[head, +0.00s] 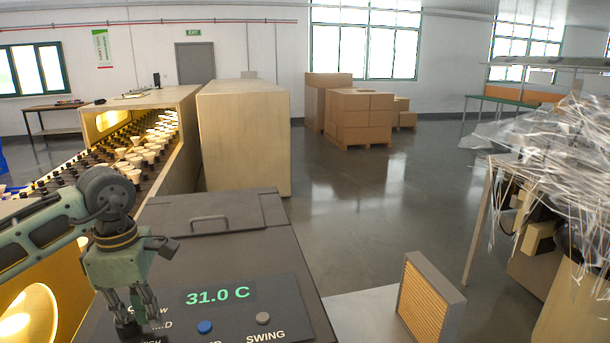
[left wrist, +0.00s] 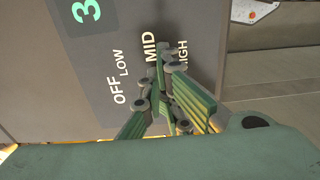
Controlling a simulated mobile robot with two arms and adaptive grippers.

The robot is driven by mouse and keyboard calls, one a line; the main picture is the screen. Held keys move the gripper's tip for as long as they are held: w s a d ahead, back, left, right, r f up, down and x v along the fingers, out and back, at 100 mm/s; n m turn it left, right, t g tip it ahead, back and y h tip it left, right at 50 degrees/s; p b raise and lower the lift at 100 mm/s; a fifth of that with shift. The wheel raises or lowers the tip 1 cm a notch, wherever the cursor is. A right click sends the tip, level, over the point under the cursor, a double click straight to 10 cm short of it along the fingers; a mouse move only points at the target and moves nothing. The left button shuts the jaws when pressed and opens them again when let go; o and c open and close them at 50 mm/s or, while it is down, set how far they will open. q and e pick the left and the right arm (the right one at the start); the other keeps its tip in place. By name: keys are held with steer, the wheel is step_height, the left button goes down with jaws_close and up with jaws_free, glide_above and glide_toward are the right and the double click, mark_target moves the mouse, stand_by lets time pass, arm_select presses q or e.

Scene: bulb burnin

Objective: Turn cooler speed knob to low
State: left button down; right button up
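The cooler (head: 225,240) is a dark grey box with a handle on its lid and a sloped control panel (head: 285,300) at the front. Its green display (head: 217,296) reads 31.0 C. My left gripper (head: 128,326) points down at the left part of the panel, over the speed labels. In the left wrist view, the panel (left wrist: 115,55) shows OFF, LOW, MID and HIGH, and my left gripper's fingers (left wrist: 160,85) are beside MID and HIGH. The speed knob is hidden behind the fingers, so its setting and any grip on it cannot be told. My right gripper is out of view.
A blue button (head: 205,327) and a grey button (head: 263,318) are on the panel right of my gripper. A lit rack of bulbs (head: 140,150) stands behind at the left. A ribbed filter block (head: 425,300) stands right of the cooler. Tangled clear wrap (head: 565,170) hangs at right.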

mark_target(146, 335)
arm_select(q)
steer(key=shift+s+a+r, duration=0.1)
steer(key=shift+s+a, duration=0.05)
steer(key=shift+s, duration=0.05)
stand_by(0.5)
steer(key=shift+s+d, duration=0.15)
steer(key=shift+d, duration=0.1)
step_height(146, 335, up, 6)
steer(key=p, duration=0.4)
steer(key=shift+d, duration=0.15)
